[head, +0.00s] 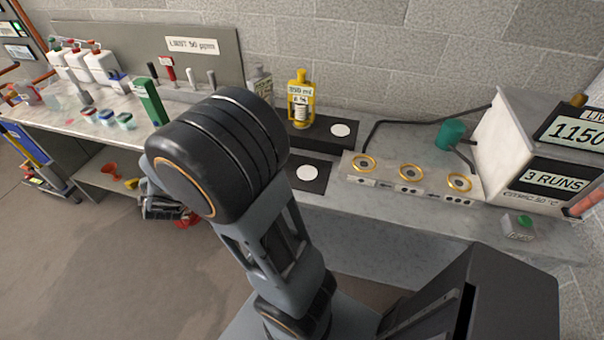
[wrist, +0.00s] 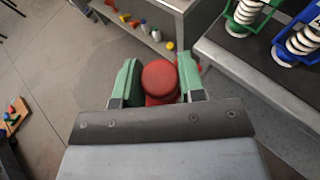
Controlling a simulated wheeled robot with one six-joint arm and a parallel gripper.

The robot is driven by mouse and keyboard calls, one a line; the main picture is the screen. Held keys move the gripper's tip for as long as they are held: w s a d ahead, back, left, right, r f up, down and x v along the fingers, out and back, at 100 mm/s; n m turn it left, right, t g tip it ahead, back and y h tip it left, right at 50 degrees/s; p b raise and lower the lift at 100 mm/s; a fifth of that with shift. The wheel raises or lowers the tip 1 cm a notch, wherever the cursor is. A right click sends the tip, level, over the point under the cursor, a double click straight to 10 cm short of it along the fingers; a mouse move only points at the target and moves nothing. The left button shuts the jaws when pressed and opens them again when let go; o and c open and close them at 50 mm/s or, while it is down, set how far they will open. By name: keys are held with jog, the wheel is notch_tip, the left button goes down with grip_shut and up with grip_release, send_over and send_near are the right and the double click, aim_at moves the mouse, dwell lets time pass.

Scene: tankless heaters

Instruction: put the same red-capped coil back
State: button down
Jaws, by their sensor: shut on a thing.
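In the wrist view my gripper (wrist: 158,84) has its green-padded fingers closed on both sides of a round red cap (wrist: 160,76), the top of the red-capped coil. The coil's body below the cap is mostly hidden by the cap and the gripper. In the head view my gripper (head: 163,206) is partly hidden behind my arm, low in front of the bench and over the floor. A bit of red (head: 187,221) shows beneath it there.
A green-framed coil (wrist: 245,14) and a blue-framed coil (wrist: 298,42) stand on the dark surface at upper right in the wrist view. A yellow bottle (head: 301,103), gold rings (head: 411,173) and a white heater box (head: 535,150) are on the bench. Open floor (head: 110,260) lies at left.

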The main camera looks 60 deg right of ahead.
jog(key=s+d+r+m+g+h+b, duration=0.1)
jog(key=s+d+r+m+g+h, duration=0.15)
jog(key=d, duration=0.45)
jog(key=s+d+r+m+g+h+b, duration=0.1)
jog(key=s+d+r+m+g+h, duration=0.2)
jog(key=d, duration=0.5)
jog(key=s+d+r+m+g+h+b, duration=0.25)
jog(key=s+d+m, duration=0.2)
jog(key=d, duration=0.25)
jog(key=s+d+r+m+g+y+b, duration=0.1)
jog(key=s+d+r+m+g, duration=0.15)
jog(key=s, duration=0.45)
jog(key=s+d+r+m+g+b, duration=0.1)
jog(key=s+d+m+g, duration=0.25)
jog(key=s, duration=0.35)
jog(key=s+d+r+m+g+y, duration=0.1)
jog(key=s+d+r+m+g, duration=0.1)
jog(key=s+g, duration=0.35)
jog(key=w+d+f, duration=0.4)
jog(key=f, duration=0.2)
jog(key=w+d+f+t, duration=0.1)
jog(key=w+d+f, duration=0.2)
jog(key=w+f, duration=0.2)
jog(key=shift+w+d+f, duration=0.15)
jog(key=shift+d+f, duration=0.25)
jog(key=shift+f, duration=0.9)
